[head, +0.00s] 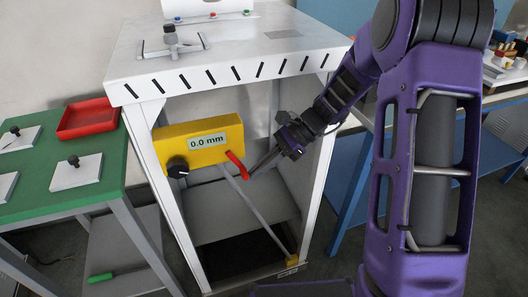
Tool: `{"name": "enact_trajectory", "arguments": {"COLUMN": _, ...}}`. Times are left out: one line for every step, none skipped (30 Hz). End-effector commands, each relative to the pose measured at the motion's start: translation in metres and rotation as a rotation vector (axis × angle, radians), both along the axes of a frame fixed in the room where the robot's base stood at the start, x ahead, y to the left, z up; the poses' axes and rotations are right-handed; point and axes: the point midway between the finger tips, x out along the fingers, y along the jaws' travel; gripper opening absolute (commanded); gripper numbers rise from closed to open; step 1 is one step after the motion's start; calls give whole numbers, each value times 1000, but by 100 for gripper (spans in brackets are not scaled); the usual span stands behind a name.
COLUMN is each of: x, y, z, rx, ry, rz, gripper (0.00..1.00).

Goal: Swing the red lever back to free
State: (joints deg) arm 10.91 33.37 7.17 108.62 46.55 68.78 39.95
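The red lever (237,164) sits at the lower right corner of a yellow box (206,142) with a display (208,141) reading 0.0 mm. The lever slants from upper left to lower right. My gripper (254,170) reaches in from the right, with its dark fingers pointing down and left. The fingertips are close to the lever's lower end. I cannot tell whether they touch it, or whether the fingers are open or shut.
The yellow box is inside a white frame (118,92) with a slotted top edge. A green table (103,194) with a red tray (87,119) stands left.

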Motion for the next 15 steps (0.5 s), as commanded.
{"name": "enact_trajectory", "arguments": {"x": 0, "y": 6, "z": 3, "rx": 24, "ry": 3, "rz": 3, "gripper": 0}}
{"name": "enact_trajectory", "arguments": {"x": 0, "y": 7, "z": 2, "rx": 26, "ry": 2, "rz": 3, "gripper": 0}}
{"name": "enact_trajectory", "arguments": {"x": -1, "y": 9, "z": 0, "rx": 29, "ry": 4, "rz": 2, "gripper": 0}}
{"name": "enact_trajectory", "arguments": {"x": -1, "y": 10, "z": -2, "rx": 35, "ry": 6, "rz": 2, "gripper": 0}}
{"name": "enact_trajectory", "arguments": {"x": -1, "y": 11, "z": -4, "rx": 46, "ry": 10, "rz": 1, "gripper": 0}}
{"name": "enact_trajectory", "arguments": {"x": -2, "y": 13, "z": -7, "rx": 67, "ry": 18, "rz": 2, "gripper": 0}}
{"name": "enact_trajectory", "arguments": {"x": -2, "y": 14, "z": -8, "rx": 86, "ry": 23, "rz": 2, "gripper": 0}}
{"name": "enact_trajectory", "arguments": {"x": -2, "y": 14, "z": -10, "rx": 104, "ry": 29, "rz": 1, "gripper": 0}}
{"name": "enact_trajectory", "arguments": {"x": -2, "y": 14, "z": -7, "rx": 96, "ry": 23, "rz": 2, "gripper": 0}}
{"name": "enact_trajectory", "arguments": {"x": -2, "y": 14, "z": -7, "rx": 94, "ry": 23, "rz": 2, "gripper": 0}}
{"name": "enact_trajectory", "arguments": {"x": -2, "y": 14, "z": -7, "rx": 93, "ry": 22, "rz": 2, "gripper": 0}}
{"name": "enact_trajectory", "arguments": {"x": -2, "y": 14, "z": -8, "rx": 92, "ry": 23, "rz": 1, "gripper": 0}}
{"name": "enact_trajectory", "arguments": {"x": -2, "y": 13, "z": -8, "rx": 92, "ry": 23, "rz": 1, "gripper": 0}}
{"name": "enact_trajectory", "arguments": {"x": -2, "y": 13, "z": -8, "rx": 91, "ry": 23, "rz": 1, "gripper": 0}}
{"name": "enact_trajectory", "arguments": {"x": -2, "y": 13, "z": -8, "rx": 91, "ry": 23, "rz": 1, "gripper": 0}}
